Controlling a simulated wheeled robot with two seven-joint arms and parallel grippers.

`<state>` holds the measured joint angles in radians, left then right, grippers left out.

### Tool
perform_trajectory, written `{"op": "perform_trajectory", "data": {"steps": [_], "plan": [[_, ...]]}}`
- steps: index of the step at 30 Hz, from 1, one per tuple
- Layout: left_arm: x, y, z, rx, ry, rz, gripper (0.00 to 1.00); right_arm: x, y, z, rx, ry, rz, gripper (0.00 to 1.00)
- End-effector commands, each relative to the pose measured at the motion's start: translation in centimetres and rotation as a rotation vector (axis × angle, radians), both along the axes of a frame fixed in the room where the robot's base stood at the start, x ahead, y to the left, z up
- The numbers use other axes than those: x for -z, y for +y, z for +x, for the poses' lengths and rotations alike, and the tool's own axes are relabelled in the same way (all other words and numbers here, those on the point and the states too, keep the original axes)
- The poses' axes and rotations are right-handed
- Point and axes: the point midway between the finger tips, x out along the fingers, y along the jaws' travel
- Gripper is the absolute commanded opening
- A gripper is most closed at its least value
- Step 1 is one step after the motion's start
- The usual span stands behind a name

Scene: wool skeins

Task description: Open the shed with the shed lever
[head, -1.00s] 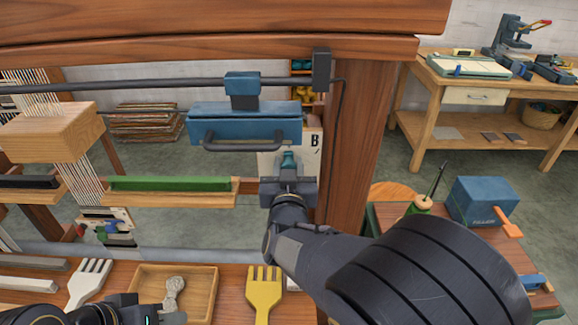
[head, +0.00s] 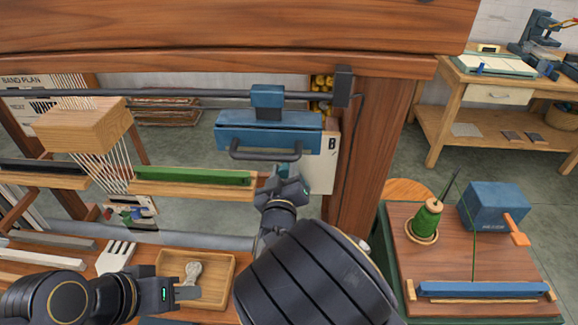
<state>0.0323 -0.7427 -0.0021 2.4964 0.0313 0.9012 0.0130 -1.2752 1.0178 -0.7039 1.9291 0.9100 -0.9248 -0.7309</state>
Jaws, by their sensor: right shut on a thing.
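My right gripper (head: 284,182) is shut on a small teal knob (head: 283,168), which looks like the grip of the shed lever. The knob is just below the handle of a blue box, in front of a white plate (head: 319,172) marked "B". The rest of the lever is hidden behind the gripper and box. My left gripper (head: 186,293) is low at the left, over the front edge of a wooden tray; the gap between its fingers does not show clearly.
The blue box with a dark handle (head: 266,154) hangs from a rail. A green bar (head: 192,176) lies left of my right gripper. The tray (head: 226,268) holds a grey tool. A post (head: 362,165) stands at the right, with a side table (head: 456,262) beyond.

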Motion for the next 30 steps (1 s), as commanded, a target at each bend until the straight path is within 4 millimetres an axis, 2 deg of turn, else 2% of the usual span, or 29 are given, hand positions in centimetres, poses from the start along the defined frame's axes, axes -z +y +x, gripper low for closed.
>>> {"op": "perform_trajectory", "data": {"steps": [13, 14, 18, 26, 30], "plan": [[-0.09, -0.01, 0.00, 0.000, 0.000, 0.000, 0.36, 0.16, 0.18, -0.04, -0.001, 0.002, -0.014, 0.00], [-0.09, 0.00, 0.00, 0.000, 0.000, 0.000, 0.36, 0.16, 0.18, -0.04, -0.001, 0.002, -0.013, 0.34], [-0.09, 0.01, 0.00, 0.000, 0.000, 0.000, 0.36, 0.14, 0.16, -0.03, 0.000, 0.001, -0.013, 0.52], [-0.09, 0.00, 0.00, 0.000, 0.000, 0.000, 0.36, 0.11, 0.15, -0.04, -0.001, 0.000, -0.013, 0.53], [0.17, 0.00, 0.00, 0.000, 0.000, 0.000, 0.36, 0.18, 0.21, -0.98, -0.002, 0.001, -0.012, 0.53]]}}
